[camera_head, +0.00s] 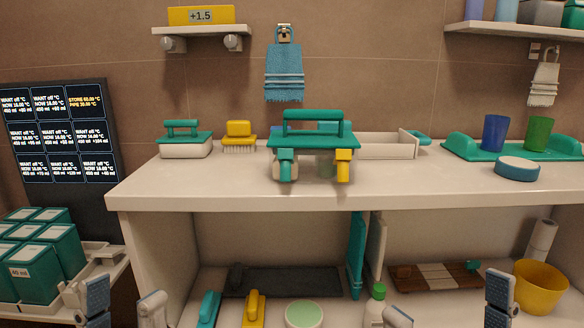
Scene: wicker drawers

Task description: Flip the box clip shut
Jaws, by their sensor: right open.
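A box with a teal lid (312,141) and a raised teal handle stands near the front edge of the white counter. A teal clip (286,165) is on its front left and a yellow clip (343,165) on its front right. Both hang down from near the lid's rim; I cannot tell whether either is latched. My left gripper (122,303) is at the bottom left, its fingers apart and nothing seen between them. My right gripper (449,306) is at the bottom right, open and empty. Both are below and well apart from the box.
The white counter (190,192) also holds a smaller teal-lidded box (186,140), a yellow brush (239,136), a white tray (388,146), a teal tray with cups (465,150) and a round blue-lidded dish (517,168). The lower shelf holds bottles, a board and a yellow bowl (540,288).

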